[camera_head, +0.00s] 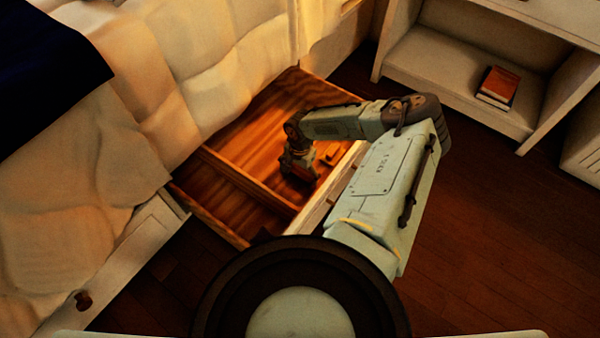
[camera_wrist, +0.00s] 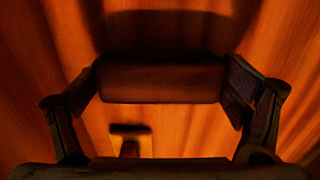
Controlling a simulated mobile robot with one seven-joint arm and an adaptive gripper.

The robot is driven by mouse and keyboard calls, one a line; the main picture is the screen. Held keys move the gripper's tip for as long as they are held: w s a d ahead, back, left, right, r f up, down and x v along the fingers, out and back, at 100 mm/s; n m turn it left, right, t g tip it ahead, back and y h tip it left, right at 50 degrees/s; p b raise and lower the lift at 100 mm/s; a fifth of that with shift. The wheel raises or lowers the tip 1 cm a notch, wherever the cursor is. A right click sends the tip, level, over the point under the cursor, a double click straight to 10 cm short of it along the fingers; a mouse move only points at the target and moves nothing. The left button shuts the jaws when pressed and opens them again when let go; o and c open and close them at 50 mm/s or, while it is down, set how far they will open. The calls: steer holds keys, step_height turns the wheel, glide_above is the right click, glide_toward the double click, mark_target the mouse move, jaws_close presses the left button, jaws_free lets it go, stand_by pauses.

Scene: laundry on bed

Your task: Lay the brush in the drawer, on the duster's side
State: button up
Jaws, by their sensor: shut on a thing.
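The open wooden drawer (camera_head: 232,212) juts from under the bed, and a divider (camera_head: 250,181) splits it in two. My gripper (camera_head: 299,172) reaches down into the larger, far compartment. In the wrist view it is shut on a dark brown block-like thing, which I take as the brush (camera_wrist: 160,80), held crosswise between the fingers over the wood floor. I cannot tell whether the brush touches the floor. A small T-shaped thing, possibly the duster (camera_wrist: 130,130), lies near the gripper. A small orange-brown thing (camera_head: 331,154) right of the gripper in the head view may be the same one.
The bed with pale quilted bedding (camera_head: 120,150) stands along the drawer's left. A shelf unit (camera_head: 450,85) with a red-brown book (camera_head: 498,86) is at the upper right. The dark wood floor (camera_head: 480,240) on the right is clear.

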mark_target(300, 171)
steer(key=o, duration=1)
steer(key=shift+f, duration=0.1)
steer(key=shift+o, duration=0.2)
step_height(300, 171, up, 12)
steer(key=p, duration=0.3)
steer(key=shift+r, duration=0.2)
